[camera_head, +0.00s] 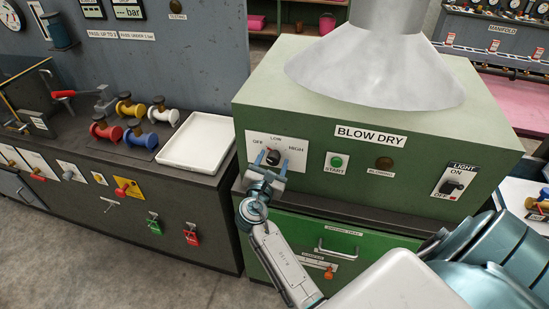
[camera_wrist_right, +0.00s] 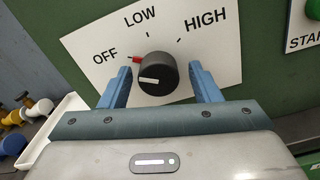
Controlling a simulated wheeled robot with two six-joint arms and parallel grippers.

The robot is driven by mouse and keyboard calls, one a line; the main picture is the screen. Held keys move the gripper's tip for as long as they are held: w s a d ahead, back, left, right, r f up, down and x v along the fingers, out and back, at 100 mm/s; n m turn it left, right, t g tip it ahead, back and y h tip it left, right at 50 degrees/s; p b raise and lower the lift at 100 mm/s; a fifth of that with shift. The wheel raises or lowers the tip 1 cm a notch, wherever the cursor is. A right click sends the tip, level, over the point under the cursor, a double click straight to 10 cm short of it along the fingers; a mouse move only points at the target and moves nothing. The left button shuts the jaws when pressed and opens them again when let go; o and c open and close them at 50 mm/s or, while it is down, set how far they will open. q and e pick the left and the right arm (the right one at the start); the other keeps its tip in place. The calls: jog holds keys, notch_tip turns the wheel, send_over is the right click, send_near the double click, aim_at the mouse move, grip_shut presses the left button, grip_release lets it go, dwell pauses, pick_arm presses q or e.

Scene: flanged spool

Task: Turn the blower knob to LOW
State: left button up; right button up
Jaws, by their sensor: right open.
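The blower knob (camera_head: 273,157) is a round black dial on a white OFF / LOW / HIGH plate (camera_head: 292,141) at the left of the green BLOW DRY cabinet's front. In the right wrist view, the knob (camera_wrist_right: 160,72) has a red pointer at its upper left, directed at OFF. A white bar marks its face. My right gripper (camera_head: 271,167) is at the plate. In the wrist view its two blue fingers (camera_wrist_right: 159,84) stand open on either side of the knob, with gaps visible between fingers and knob. My left gripper is not in view.
A green START button (camera_head: 337,162) and a LIGHT switch (camera_head: 452,186) sit right of the knob. A metal hood (camera_head: 375,70) stands above. A white tray (camera_head: 197,141) and several coloured spools lie on the left bench. A drawer handle (camera_head: 337,251) is below.

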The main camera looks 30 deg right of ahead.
jog(key=shift+s+a+r, duration=0.2)
jog(key=shift+a, duration=0.1)
jog(key=shift+c, duration=0.7)
jog(key=c, duration=0.9)
jog(key=shift+o, duration=0.2)
jog(key=shift+m+b, duration=0.3)
jog(key=shift+f+m+b, duration=0.15)
jog(key=shift+m+b, duration=0.65)
jog(key=shift+m, duration=0.1)
jog(key=m+b, duration=0.4)
jog(key=m, duration=0.1)
jog(key=m+b, duration=0.3)
jog(key=m, duration=0.1)
jog(key=shift+r, duration=0.25)
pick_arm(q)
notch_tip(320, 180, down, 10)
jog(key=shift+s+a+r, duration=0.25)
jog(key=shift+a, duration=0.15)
pick_arm(e)
jog(key=shift+r, duration=0.1)
jog(key=shift+r+m, duration=0.1)
jog(key=shift+m, duration=0.2)
